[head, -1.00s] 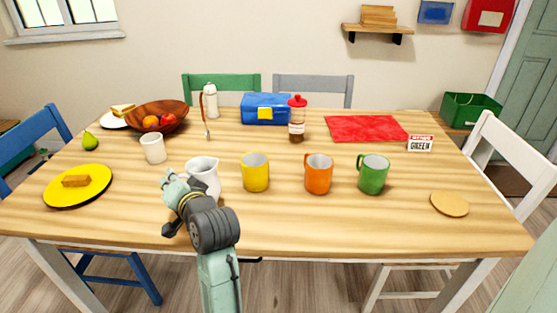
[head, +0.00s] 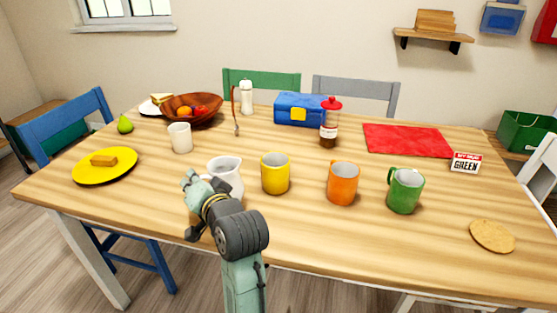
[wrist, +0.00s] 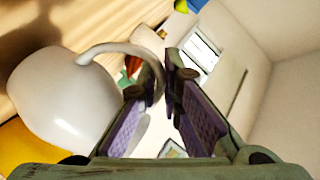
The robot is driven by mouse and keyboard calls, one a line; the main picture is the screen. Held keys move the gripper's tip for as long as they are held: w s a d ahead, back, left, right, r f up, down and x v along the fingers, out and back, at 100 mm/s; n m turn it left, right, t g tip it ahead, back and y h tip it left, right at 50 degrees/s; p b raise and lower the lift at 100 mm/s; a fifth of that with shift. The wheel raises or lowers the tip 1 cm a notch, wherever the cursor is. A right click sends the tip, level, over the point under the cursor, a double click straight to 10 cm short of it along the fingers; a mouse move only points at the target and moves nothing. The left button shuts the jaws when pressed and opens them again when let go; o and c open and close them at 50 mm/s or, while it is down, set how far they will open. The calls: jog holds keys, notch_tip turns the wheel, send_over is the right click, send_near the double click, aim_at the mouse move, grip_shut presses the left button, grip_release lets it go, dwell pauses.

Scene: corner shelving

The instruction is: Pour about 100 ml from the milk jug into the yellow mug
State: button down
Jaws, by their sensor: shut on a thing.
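The white milk jug (head: 228,174) stands upright near the front of the table, left of the yellow mug. My gripper (head: 193,186) is at the jug's left side, shut on its handle. In the wrist view the jug (wrist: 60,95) fills the left side, and its curved handle passes between the fingertips of my gripper (wrist: 166,85). The yellow mug (head: 275,174) is upright, just right of the jug and apart from it. Part of the mug (wrist: 22,148) shows behind the jug in the wrist view. The jug's base is partly hidden by my arm, so I cannot tell whether it touches the table.
Right of the yellow mug stand an orange mug (head: 343,184) and a green mug (head: 405,191). A white cup (head: 180,138) is behind the jug to the left. A yellow plate (head: 105,173) lies at far left. A sauce bottle (head: 329,124) stands behind the mugs.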

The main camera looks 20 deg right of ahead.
aim_at(209, 162)
jog(key=shift+d+r, duration=0.1)
jog(key=shift+r, duration=0.1)
jog(key=d+r+m+p, duration=0.1)
jog(key=d+m, duration=0.1)
jog(key=w+d+r+m+y+p, duration=0.1)
jog(key=d+r, duration=0.1)
jog(key=shift+r+m, duration=0.3)
jog(key=shift+m, duration=0.1)
jog(key=w+d+r+m+y+p, duration=0.1)
jog(key=d+r+m+p, duration=0.1)
jog(key=d+r+m, duration=0.3)
jog(key=shift+d+r+t+y, duration=0.25)
jog(key=shift+d+t+y, duration=0.05)
jog(key=shift+t, duration=0.1)
jog(key=shift+w+d+r+m, duration=0.1)
jog(key=shift+d+r+m, duration=0.35)
jog(key=shift+m, duration=0.15)
jog(key=shift+d+r+m, duration=0.2)
jog(key=shift+m, duration=0.1)
jog(key=shift+w+d+r+y, duration=0.1)
jog(key=shift+d+y, duration=0.05)
jog(key=shift+y, duration=0.15)
jog(key=shift+w+d+r+m+t, duration=0.1)
jog(key=shift+d+r+m+t, duration=0.25)
jog(key=shift+d+m, duration=0.45)
dwell(1.3)
